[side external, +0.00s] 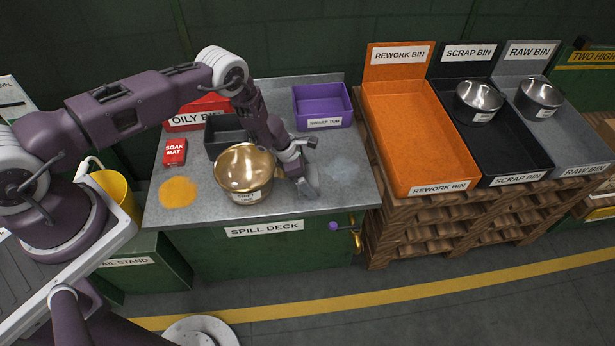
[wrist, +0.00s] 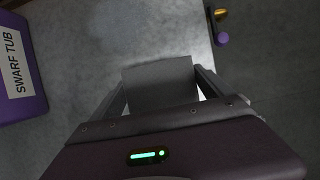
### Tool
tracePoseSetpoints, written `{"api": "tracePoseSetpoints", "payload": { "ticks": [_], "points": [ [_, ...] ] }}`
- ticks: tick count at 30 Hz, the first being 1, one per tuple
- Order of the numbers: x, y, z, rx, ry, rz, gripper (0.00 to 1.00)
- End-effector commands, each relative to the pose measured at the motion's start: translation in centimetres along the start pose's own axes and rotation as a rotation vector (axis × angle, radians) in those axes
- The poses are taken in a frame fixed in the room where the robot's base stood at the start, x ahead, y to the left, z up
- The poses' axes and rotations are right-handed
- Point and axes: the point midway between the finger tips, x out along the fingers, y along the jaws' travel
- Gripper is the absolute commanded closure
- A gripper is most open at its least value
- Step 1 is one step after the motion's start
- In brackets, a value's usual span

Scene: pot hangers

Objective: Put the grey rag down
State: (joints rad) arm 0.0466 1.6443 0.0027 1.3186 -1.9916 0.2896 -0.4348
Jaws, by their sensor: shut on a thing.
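The grey rag (wrist: 160,80) is held between the fingers of my gripper (wrist: 163,92) in the wrist view. In the side external view my gripper (side external: 306,184) is low over the right part of the grey spill deck top (side external: 345,188), just right of the brass pot. The rag shows there as a small pale grey patch (side external: 312,177) at the fingers. I cannot tell whether the rag touches the deck.
A brass pot (side external: 245,168), an orange spill patch (side external: 178,192), a red soak mat pack (side external: 174,152), a black tray (side external: 226,131), a red oily bin (side external: 205,107) and a purple swarf tub (side external: 322,107) are on the deck. The orange rework bin (side external: 412,135) stands to the right.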

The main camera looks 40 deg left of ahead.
Motion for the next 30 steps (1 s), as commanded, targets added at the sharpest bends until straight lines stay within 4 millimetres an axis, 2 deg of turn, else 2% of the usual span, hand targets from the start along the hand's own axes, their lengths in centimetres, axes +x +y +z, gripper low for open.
{"api": "tracePoseSetpoints", "payload": {
  "ticks": [2,3,11,14,17,25,30],
  "points": [
    [0.2,0.0,-0.1,-0.001,0.001,0.0,0.62],
    [0.2,0.0,-0.1,-0.001,0.001,0.0,0.02],
    [0.1,0.0,0.0,0.0,0.0,0.0,0.0],
    [-0.8,0.0,0.1,-0.001,0.001,-0.001,0.0],
    [-2.6,0.0,0.1,0.0,0.001,-0.001,0.0],
    [-9.0,0.0,0.1,0.0,-0.001,0.001,0.0],
    [-11.6,0.0,0.1,-0.001,0.0,0.0,0.0]
  ]
}}
